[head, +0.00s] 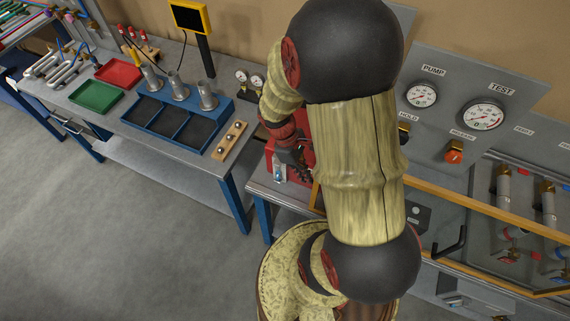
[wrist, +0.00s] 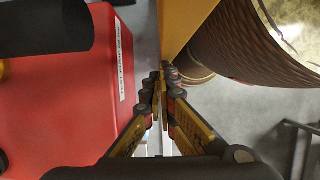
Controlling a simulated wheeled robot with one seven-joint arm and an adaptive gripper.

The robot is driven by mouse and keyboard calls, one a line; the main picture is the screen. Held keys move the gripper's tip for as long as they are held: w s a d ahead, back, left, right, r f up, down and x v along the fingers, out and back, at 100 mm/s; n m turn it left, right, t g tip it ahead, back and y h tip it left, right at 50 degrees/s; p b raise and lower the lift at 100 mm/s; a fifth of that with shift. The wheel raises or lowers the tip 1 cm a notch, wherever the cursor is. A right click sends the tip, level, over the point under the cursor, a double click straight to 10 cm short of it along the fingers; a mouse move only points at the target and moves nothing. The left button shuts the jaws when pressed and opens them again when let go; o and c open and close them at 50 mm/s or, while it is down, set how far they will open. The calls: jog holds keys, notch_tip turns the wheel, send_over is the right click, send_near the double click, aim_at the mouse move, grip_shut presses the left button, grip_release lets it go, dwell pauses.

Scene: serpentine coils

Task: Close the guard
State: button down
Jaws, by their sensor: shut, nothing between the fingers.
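The guard (head: 495,213) appears to be the yellow-framed clear panel at the right of the head view, in front of the pipe coils. My arm hides part of it, and I cannot tell how far open it stands. A black bent handle (head: 450,246) shows within the frame's outline. A yellow bar (wrist: 183,22), probably the guard's edge, runs down to my fingertips in the wrist view. My gripper (wrist: 163,85) is shut and empty, its tips close to that bar; contact is unclear. In the head view my gripper (head: 290,155) is beside the red test pump (head: 305,130).
The red pump housing (wrist: 70,100) is close on the left in the wrist view. A grey panel (head: 455,75) with gauges and an orange knob (head: 453,156) stands behind. A bench (head: 180,150) with trays is at left. Open floor (head: 110,240) lies in front.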

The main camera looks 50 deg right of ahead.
jog(key=shift+s+d, duration=0.35)
jog(key=shift+s, duration=0.5)
jog(key=shift+s+d, duration=0.3)
jog(key=shift+s, duration=0.5)
jog(key=shift+w, duration=0.1)
